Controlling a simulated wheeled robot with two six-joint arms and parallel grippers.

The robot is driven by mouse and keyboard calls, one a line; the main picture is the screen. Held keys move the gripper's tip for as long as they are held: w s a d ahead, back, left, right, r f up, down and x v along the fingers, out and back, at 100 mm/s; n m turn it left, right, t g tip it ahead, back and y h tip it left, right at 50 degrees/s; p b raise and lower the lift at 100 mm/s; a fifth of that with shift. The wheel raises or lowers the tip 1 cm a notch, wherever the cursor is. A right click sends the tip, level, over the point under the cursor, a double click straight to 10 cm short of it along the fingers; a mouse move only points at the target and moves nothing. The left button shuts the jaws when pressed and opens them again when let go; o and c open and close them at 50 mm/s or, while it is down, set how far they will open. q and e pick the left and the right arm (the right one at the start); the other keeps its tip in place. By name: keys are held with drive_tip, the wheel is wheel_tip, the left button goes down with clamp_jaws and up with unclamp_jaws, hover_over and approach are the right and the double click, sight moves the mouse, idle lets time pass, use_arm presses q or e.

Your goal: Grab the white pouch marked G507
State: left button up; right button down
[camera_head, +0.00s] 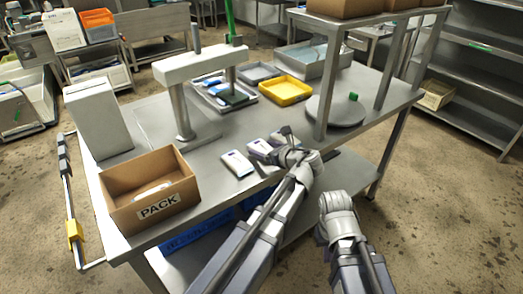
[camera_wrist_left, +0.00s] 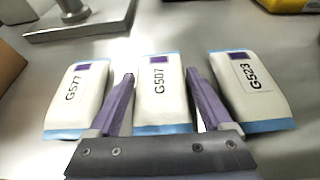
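The white pouch marked G507 (camera_wrist_left: 158,90) lies flat on the steel table, the middle one of three blue-edged pouches; in the head view it (camera_head: 259,148) is near the front edge. The pouch G577 (camera_wrist_left: 78,95) lies to its left and the pouch G523 (camera_wrist_left: 250,88) to its right. My left gripper (camera_wrist_left: 159,76) is open, one purple finger on each side of G507, in the gaps between the pouches. In the head view my left gripper (camera_head: 286,135) partly hides the right pouch. Of my right arm only links show; its fingers are not visible.
A cardboard box labelled PACK (camera_head: 150,195) stands at the table's front left. A steel press stand (camera_head: 182,110) is behind the pouches.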

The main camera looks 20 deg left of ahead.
sight(264, 148)
use_arm(q)
drive_tip(key=c, duration=1)
drive_tip(key=shift+r, duration=0.2)
drive_tip(key=shift+c, duration=0.2)
wheel_tip(264, 148, up, 10)
drive_tip(key=p, duration=1)
